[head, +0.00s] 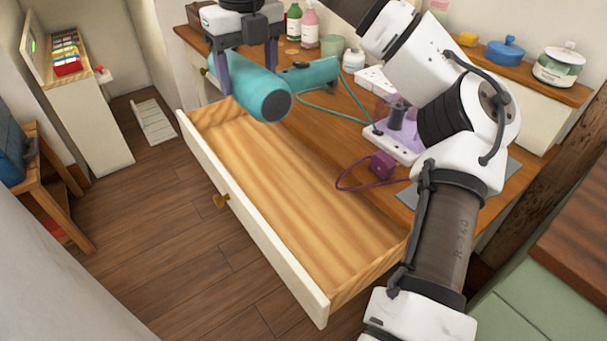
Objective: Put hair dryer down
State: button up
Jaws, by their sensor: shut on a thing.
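My gripper (247,62) is shut on a teal hair dryer (252,88), with a finger on each side of its barrel. The dryer is held above the far end of an open, empty wooden drawer (290,195). Its dark round end faces the camera, and its handle reaches right over the wooden dresser top (334,120). A teal cord (345,118) runs from the handle to a white power strip (398,147) on the dresser. Whether the handle touches the dresser top cannot be told.
A purple plug (382,164) with its cord lies near the dresser's front edge. Green and pink bottles (310,24) and a green cup (332,45) stand at the back. A blue pot (505,52) and a white jar (559,66) stand on a raised shelf at right. Wooden floor (170,240) is clear left of the drawer.

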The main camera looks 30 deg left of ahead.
notch_tip(320, 180, down, 20)
jog(key=b, duration=0.4)
jog(key=shift+b, duration=0.3)
jog(key=shift+f, duration=0.2)
jog(key=shift+f, duration=0.3)
jog(key=o, duration=1.3)
jog(key=r, duration=0.4)
jog(key=r+p, duration=0.1)
jog(key=r, duration=0.3)
jog(key=r+p, duration=0.1)
jog(key=r, duration=0.4)
jog(key=shift+s+d+r, duration=0.1)
jog(key=shift+s+d, duration=0.05)
jog(key=shift+d, duration=0.2)
